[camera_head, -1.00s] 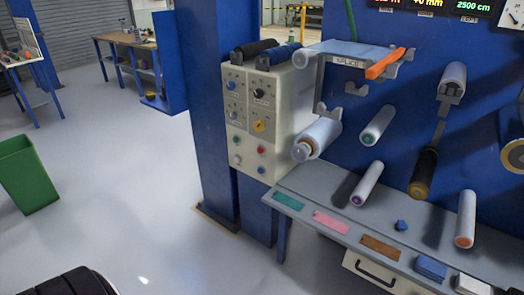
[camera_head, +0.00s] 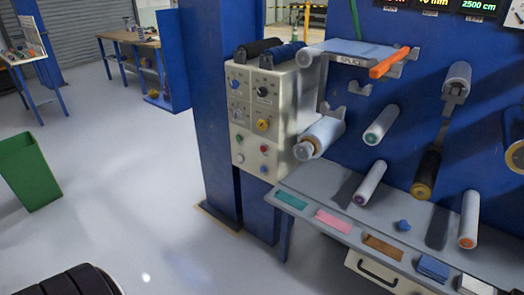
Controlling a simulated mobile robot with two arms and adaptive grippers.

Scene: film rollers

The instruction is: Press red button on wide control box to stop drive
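The beige control box (camera_head: 252,117) is mounted at the left end of the blue machine, beside a blue column. Its front carries knobs above and small buttons below. The red button (camera_head: 265,149) is in the lower right part of the front, below the yellow knob (camera_head: 262,124). A green button (camera_head: 239,139) is to its upper left, a white button (camera_head: 239,158) to its lower left, and a blue button (camera_head: 264,169) below it. Nothing covers the red button. Neither of my grippers is in view.
A grey shelf (camera_head: 330,192) with coloured strips juts out right of and below the box. Several rollers (camera_head: 370,183) stick out from the blue panel. A blue column (camera_head: 208,100) stands left of the box. A green bin (camera_head: 30,172) stands at the left; the floor between is clear.

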